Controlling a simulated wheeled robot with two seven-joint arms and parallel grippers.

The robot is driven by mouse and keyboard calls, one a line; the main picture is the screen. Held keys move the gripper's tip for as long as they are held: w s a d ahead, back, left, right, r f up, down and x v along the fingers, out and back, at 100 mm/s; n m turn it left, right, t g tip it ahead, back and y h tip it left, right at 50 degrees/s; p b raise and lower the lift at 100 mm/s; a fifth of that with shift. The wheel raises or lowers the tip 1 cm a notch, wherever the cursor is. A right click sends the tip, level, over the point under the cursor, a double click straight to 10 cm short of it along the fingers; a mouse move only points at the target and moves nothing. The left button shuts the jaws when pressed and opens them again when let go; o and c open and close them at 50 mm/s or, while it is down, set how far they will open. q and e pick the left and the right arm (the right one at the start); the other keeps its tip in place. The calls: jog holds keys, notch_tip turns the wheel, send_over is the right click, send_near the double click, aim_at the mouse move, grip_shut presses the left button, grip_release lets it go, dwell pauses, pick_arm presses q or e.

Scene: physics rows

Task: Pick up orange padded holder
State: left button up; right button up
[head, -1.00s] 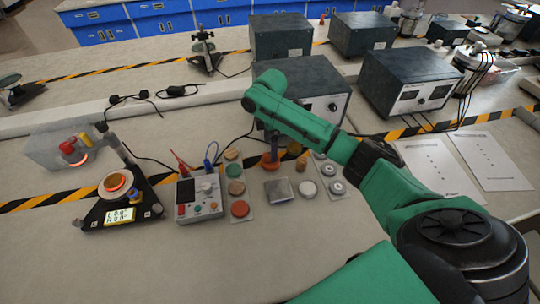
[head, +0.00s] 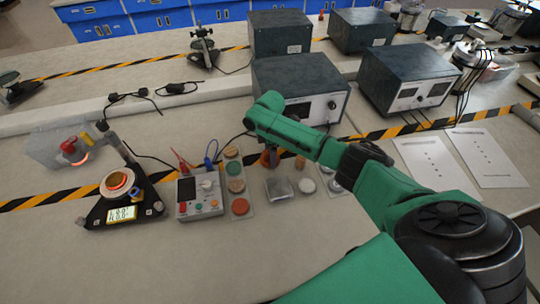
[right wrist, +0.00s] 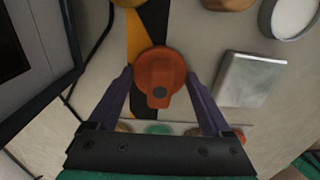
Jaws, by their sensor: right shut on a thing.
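The orange padded holder (right wrist: 158,72) is a round orange piece with a tab and a dark spot. In the right wrist view it sits between the two fingers of my right gripper (right wrist: 160,82), which is shut on it. In the head view only a small part of the holder (head: 265,160) shows below my right forearm, close to the bench top, and the gripper (head: 271,153) is mostly hidden. I cannot tell whether the holder touches the bench. My left gripper is in neither view.
A silver square block (head: 278,188), a white disc (head: 307,186) and a cork-coloured piece (head: 300,162) stand close by. A tray of coloured discs (head: 237,190) and a meter (head: 199,196) are to the left. A dark power supply (head: 300,85) stands behind.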

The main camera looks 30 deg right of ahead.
jog(key=shift+r, duration=0.1)
notch_tip(320, 180, up, 20)
jog(key=b, duration=0.1)
